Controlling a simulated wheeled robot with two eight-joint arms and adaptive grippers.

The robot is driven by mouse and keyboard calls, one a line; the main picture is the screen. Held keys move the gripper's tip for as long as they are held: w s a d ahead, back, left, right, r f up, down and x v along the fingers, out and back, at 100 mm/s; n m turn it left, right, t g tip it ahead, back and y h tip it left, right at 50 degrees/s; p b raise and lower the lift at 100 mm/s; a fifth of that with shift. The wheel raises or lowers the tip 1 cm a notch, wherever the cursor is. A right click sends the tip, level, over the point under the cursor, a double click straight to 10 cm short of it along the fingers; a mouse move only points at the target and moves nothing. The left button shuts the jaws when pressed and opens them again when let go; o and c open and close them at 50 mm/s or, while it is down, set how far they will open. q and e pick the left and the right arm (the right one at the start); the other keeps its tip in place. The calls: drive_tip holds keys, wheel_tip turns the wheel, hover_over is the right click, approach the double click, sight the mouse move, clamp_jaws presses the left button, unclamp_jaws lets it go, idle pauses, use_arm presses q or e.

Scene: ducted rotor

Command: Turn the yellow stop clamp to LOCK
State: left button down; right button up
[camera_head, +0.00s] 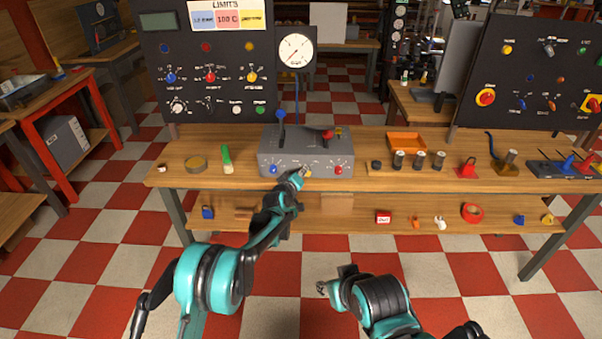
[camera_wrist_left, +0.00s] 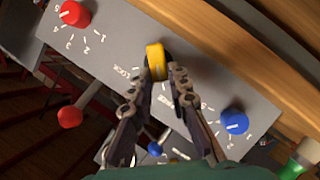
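The yellow stop clamp (camera_wrist_left: 156,60) is on the front face of the grey control box (camera_head: 277,160), between the blue and red knobs. In the head view the clamp (camera_head: 308,174) is small, just right of my left gripper (camera_head: 298,175). In the left wrist view the lettering LOCK is left of the clamp and FREE is below it. The clamp's long side runs roughly up and down there. My left gripper (camera_wrist_left: 157,77) is open, with a fingertip on either side of the clamp's lower end; contact cannot be told. My right gripper (camera_head: 322,288) hangs low before the bench, its fingers too small to read.
A blue knob (camera_wrist_left: 234,121) and a red knob (camera_wrist_left: 75,13) flank the clamp on the box. Levers with red (camera_wrist_left: 69,117) and blue (camera_wrist_left: 157,149) ends stand on its top.

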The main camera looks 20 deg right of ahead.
sight(310, 172)
idle(0.3)
use_arm(q)
drive_tip(key=d+m+y, duration=0.1)
drive_tip(key=m+y, duration=0.1)
drive_tip(key=m, duration=0.1)
drive_tip(key=m+y+p, duration=0.1)
drive_tip(key=m+y, duration=0.1)
drive_tip(key=m, duration=0.1)
drive_tip(key=d+m+t+y+p, duration=0.1)
drive_tip(key=m, duration=0.2)
drive_tip(key=shift+s+d+r+y, duration=0.2)
drive_tip(key=shift+s+d+y, duration=0.1)
drive_tip(key=shift+s+y, duration=0.1)
drive_tip(key=m, duration=0.1)
drive_tip(key=m+y, duration=0.1)
drive_tip(key=m+t+y, duration=0.1)
drive_tip(key=shift+d+f, duration=0.25)
drive_tip(key=shift+d, duration=0.05)
drive_tip(key=shift+m, duration=0.3)
idle(0.3)
drive_tip(key=c, duration=1.4)
unclamp_jaws()
drive_tip(key=shift+c, duration=0.2)
